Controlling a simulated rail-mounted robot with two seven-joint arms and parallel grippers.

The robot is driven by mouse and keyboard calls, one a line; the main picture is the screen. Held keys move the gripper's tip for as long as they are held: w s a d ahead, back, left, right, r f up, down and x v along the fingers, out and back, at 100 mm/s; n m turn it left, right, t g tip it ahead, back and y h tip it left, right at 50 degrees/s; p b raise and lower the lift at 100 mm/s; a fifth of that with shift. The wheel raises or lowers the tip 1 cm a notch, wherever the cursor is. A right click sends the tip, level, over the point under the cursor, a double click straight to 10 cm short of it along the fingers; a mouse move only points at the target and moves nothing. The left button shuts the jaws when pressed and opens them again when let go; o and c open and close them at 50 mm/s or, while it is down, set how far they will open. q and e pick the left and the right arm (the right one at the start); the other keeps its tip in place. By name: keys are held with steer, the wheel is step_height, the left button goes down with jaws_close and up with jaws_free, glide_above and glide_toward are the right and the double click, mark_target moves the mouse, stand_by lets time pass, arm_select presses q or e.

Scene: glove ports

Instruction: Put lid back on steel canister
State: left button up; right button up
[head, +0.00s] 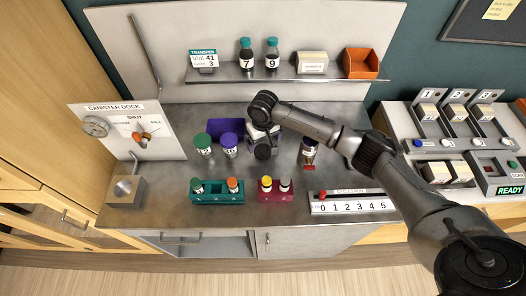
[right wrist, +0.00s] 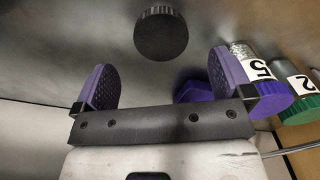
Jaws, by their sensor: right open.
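A black, ribbed round cap (head: 262,152), which looks like the lid, is on the steel worktop in the middle. It also shows in the right wrist view (right wrist: 160,33), just beyond the gap between my fingers and apart from them. A steel block with a round top (head: 125,188) stands at the left below the canister dock panel; I cannot tell whether this is the canister and its opening is unclear. My right gripper (right wrist: 168,78) is open and empty, its purple pads spread. In the head view it hangs just behind the cap. My left gripper is out of view.
Green-capped and purple-capped jars (head: 203,145) stand left of the cap, with a purple tray (head: 222,128) behind. A teal rack (head: 217,198) and a crimson rack (head: 270,196) are in front. A labelled jar (head: 309,152) stands right. The worktop at front left has free room.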

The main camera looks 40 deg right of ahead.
mark_target(263, 150)
stand_by(0.3)
steer(key=shift+w+f+b, duration=0.15)
steer(key=shift+f+b, duration=0.25)
steer(key=shift+f, duration=2.25)
steer(key=c, duration=1)
step_height(263, 150, up, 10)
steer(key=p, duration=0.1)
